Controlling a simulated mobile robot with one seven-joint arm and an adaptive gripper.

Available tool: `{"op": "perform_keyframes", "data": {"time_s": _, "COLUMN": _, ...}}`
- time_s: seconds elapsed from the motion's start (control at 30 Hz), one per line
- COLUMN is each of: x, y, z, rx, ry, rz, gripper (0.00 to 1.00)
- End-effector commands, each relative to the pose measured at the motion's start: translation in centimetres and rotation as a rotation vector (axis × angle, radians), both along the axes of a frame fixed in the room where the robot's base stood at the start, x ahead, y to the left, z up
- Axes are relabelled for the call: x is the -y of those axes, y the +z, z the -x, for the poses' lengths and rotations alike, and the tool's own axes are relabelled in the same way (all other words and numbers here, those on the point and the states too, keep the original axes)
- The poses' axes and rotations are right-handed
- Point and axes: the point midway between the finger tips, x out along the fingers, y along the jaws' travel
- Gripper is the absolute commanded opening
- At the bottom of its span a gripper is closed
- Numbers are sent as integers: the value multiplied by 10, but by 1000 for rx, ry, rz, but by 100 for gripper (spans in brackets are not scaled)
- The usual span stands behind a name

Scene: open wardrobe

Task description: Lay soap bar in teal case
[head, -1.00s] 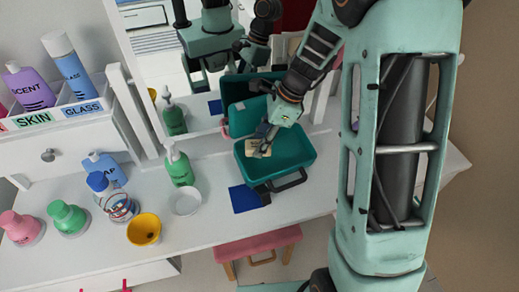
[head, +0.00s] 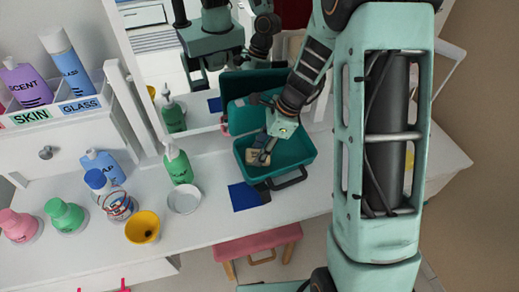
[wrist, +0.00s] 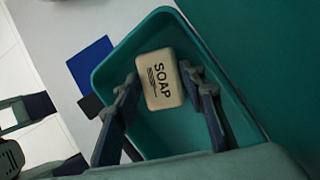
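The cream soap bar (wrist: 160,79), marked SOAP, is between the two fingertips of my gripper (wrist: 159,82) in the wrist view. The fingers appear closed on its two sides. In the head view the soap bar (head: 252,157) and my gripper (head: 263,151) are inside the outline of the open teal case (head: 295,158). The soap looks low in the case, over its floor. I cannot tell whether it touches the floor. The wrist view shows the case (wrist: 108,66) around the soap and fingers.
The case's raised lid (head: 245,85) stands behind, by the mirror. A blue square (head: 243,197) lies in front of the case. A white dish (head: 184,199), a green pump bottle (head: 178,165) and a yellow cup (head: 143,227) stand left. A pink stool (head: 258,244) is below the table edge.

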Motion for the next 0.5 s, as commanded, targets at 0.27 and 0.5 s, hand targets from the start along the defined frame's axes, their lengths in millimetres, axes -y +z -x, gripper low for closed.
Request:
{"op": "perform_keyframes", "data": {"time_s": 0.27, "x": 0, "y": 1, "z": 0, "rx": 1, "ry": 0, "rz": 0, "gripper": 53}}
{"op": "perform_keyframes", "data": {"time_s": 0.5, "x": 0, "y": 11, "z": -1, "rx": 2, "ry": 0, "rz": 0, "gripper": 53}}
